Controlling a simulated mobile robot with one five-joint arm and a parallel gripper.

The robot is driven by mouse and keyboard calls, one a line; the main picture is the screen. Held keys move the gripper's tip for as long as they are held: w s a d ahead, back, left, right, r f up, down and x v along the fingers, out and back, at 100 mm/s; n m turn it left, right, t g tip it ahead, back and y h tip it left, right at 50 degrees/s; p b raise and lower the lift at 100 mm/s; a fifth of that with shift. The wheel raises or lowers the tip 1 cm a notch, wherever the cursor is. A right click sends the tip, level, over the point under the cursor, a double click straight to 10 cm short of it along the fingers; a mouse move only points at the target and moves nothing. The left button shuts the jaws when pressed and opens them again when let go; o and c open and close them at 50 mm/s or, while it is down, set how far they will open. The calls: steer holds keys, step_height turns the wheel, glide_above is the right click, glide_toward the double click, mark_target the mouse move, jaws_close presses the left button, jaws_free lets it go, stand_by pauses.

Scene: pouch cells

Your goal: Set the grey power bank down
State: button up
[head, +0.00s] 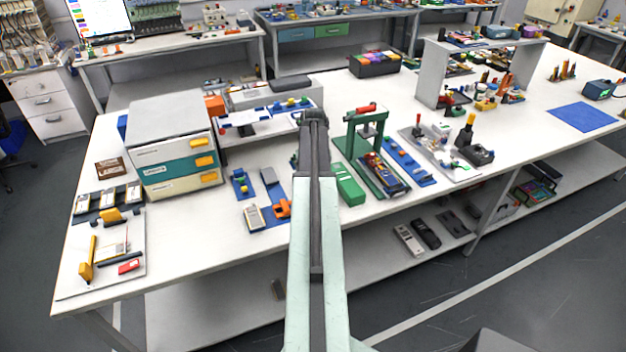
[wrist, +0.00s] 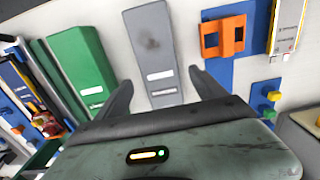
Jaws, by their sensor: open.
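In the wrist view the grey power bank (wrist: 150,45) appears to lie flat on the white bench top (wrist: 197,23). It is a long grey block with a dark smudge and two white labels near its close end. My gripper (wrist: 160,78) is open, with one dark finger on either side of the block's near end. Table shows between each finger and the block, so neither finger seems to touch it. How high the fingertips are above the table is hard to tell. In the head view my arm hides the power bank and the gripper.
A green block (wrist: 80,56) lies close left of the power bank in the wrist view. An orange holder (wrist: 222,38) on a blue board (wrist: 250,75) and a yellow-edged meter (wrist: 287,25) lie to its right. A green press (head: 352,147) stands near my arm in the head view.

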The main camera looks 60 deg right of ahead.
step_height(320, 180, up, 7)
steer(key=p, duration=0.5)
steer(key=shift+r+p, duration=0.15)
steer(key=shift+p, duration=0.15)
steer(key=w+a+n, duration=0.1)
steer(key=w+a, duration=0.4)
steer(key=a, duration=0.4)
steer(key=w+a+n, duration=0.1)
steer(key=w+a, duration=0.5)
steer(key=a, duration=0.4)
steer(key=w+a+n, duration=0.2)
steer(key=w+a, duration=0.3)
steer(key=a, duration=0.4)
steer(key=a+n, duration=0.3)
steer(key=a, duration=2.8)
steer(key=shift+a, duration=0.2)
